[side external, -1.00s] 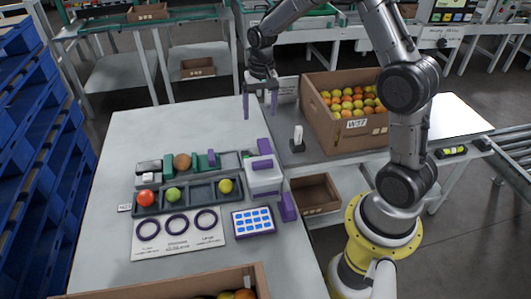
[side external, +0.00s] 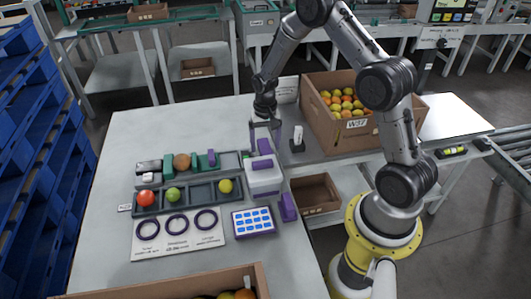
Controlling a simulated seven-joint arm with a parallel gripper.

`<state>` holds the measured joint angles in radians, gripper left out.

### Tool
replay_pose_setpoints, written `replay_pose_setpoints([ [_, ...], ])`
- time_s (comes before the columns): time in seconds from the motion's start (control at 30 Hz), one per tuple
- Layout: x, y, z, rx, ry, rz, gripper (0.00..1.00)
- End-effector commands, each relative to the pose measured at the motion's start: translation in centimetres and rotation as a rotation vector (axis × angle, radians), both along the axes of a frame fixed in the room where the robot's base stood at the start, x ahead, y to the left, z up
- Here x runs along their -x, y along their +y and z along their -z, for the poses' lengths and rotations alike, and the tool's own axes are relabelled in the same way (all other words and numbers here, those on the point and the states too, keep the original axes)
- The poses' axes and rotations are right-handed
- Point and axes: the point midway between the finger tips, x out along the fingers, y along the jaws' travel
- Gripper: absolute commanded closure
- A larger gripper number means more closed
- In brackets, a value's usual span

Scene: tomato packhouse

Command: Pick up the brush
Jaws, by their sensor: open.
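My gripper (side external: 265,138) is open, fingers pointing down, at the back end of the white box (side external: 264,182) in the middle of the table. Its fingers show on either side of a small purple piece (side external: 264,146) behind the box's lid; I cannot tell whether they touch it. This piece may be the brush's handle, but no bristles show. A second purple piece (side external: 262,164) lies on top of the box. Another small purple piece (side external: 211,157) stands in the back row of the tray, so I cannot tell for sure which thing is the brush.
A dark tray (side external: 190,208) holds a red, a green and a yellow fruit. A card with purple rings (side external: 178,237) and a blue-patterned pad (side external: 254,221) lie in front. A white-topped stand (side external: 298,137) and a cardboard fruit box (side external: 357,142) are at the right.

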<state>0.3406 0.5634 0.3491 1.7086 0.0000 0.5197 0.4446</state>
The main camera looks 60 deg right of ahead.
Motion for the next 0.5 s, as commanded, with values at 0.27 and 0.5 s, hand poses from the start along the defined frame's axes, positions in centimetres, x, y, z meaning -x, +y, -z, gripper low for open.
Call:
replay_pose_setpoints([
  [0.27,0.1,-0.1,3.1,-0.001,0.002,0.0,0.15],
  [0.5,0.0,-0.1,3.2,0.0,0.0,0.0,0.15],
])
